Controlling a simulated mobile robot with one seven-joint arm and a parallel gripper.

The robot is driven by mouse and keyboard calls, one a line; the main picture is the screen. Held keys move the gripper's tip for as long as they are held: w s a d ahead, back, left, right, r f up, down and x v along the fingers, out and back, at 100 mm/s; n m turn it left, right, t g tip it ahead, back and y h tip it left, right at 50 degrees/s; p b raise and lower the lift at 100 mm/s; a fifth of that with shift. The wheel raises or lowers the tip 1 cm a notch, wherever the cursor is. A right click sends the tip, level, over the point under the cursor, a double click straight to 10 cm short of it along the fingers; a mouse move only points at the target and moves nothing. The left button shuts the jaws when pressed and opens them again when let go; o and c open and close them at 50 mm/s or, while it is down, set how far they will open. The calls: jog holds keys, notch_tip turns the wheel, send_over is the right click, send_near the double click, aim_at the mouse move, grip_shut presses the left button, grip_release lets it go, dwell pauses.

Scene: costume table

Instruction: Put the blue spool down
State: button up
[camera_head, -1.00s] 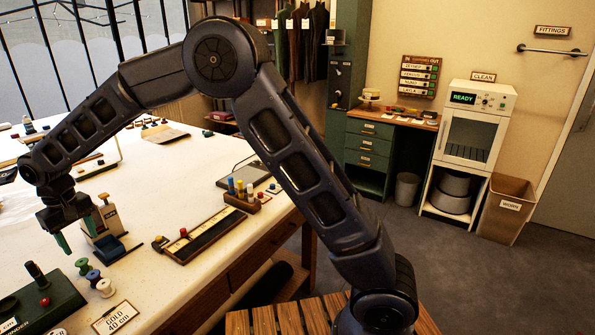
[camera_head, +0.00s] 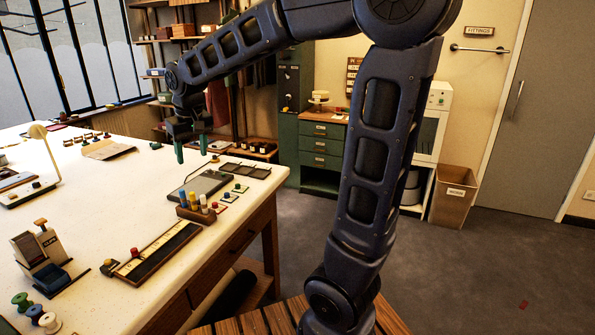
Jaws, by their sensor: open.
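A blue spool (camera_head: 36,312) stands on the white tabletop at the near left. It stands in a row between a green spool (camera_head: 21,300) and a white spool (camera_head: 49,322). My gripper (camera_head: 192,149) is far from the spools, towards the back of the table beyond the dark tablet. Its two green fingers point down and are apart, with nothing between them. I cannot tell its exact height above the table.
A grey tablet (camera_head: 203,185), a wooden rack of coloured bottles (camera_head: 196,212) and a long dark tray (camera_head: 154,254) lie along the table's right side. A dispenser (camera_head: 42,258) stands near the spools.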

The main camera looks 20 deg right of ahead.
jog(key=s+d+f+m, duration=0.1)
jog(key=s+d, duration=0.4)
jog(key=d, duration=0.3)
jog(key=s+d+f+m+t, duration=0.1)
jog(key=s+d+m, duration=0.1)
jog(key=s+d, duration=0.4)
jog(key=s+d+f+m+t+h, duration=0.1)
jog(key=s+d, duration=0.4)
jog(key=d, duration=0.6)
jog(key=shift+s+d+f+m, duration=0.2)
jog(key=shift+d+m, duration=0.1)
jog(key=shift+m, duration=0.2)
